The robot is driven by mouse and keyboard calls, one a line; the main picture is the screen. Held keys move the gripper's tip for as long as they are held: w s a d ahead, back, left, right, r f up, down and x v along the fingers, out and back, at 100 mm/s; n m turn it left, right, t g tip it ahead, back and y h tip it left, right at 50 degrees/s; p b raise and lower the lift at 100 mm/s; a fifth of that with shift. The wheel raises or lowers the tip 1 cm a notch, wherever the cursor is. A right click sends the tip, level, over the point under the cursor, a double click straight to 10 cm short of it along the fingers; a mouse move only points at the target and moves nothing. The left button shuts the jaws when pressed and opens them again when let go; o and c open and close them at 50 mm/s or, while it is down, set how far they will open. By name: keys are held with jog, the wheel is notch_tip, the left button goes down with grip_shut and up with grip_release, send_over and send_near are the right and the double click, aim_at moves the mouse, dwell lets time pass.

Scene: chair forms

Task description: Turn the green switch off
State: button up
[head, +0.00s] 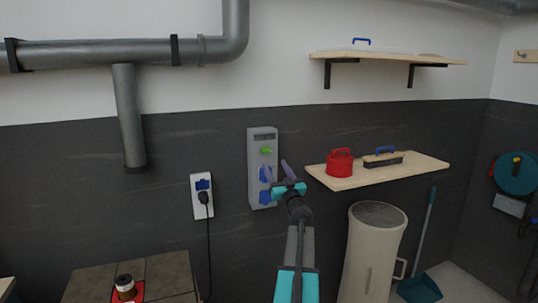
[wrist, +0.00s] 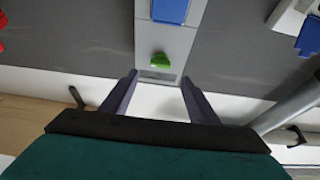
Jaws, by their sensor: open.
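The green switch (head: 266,150) sits on the upper part of a grey wall box (head: 262,136), above blue sockets (head: 265,174). In the wrist view, which appears upside down, the green switch (wrist: 160,60) lies near the end of the box (wrist: 176,38), beyond my fingertips. My gripper (head: 278,169) is open and empty in front of the box, just below the switch in the head view. In the wrist view my gripper (wrist: 159,78) has its two fingers on either side of the switch in the picture. I cannot tell the exact gap to it.
A wooden shelf (head: 420,172) with a red canister (head: 340,162) and a brush (head: 382,158) juts out to the right. A white socket (head: 202,206) with a plugged cable is to the left. A beige bin (head: 372,255) stands below the shelf.

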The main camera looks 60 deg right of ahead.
aim_at(267, 152)
jog(key=shift+p+x, duration=1)
jog(key=shift+x, duration=3.25)
jog(key=shift+s, duration=0.1)
jog(key=c, duration=1)
jog(key=shift+c, duration=0.2)
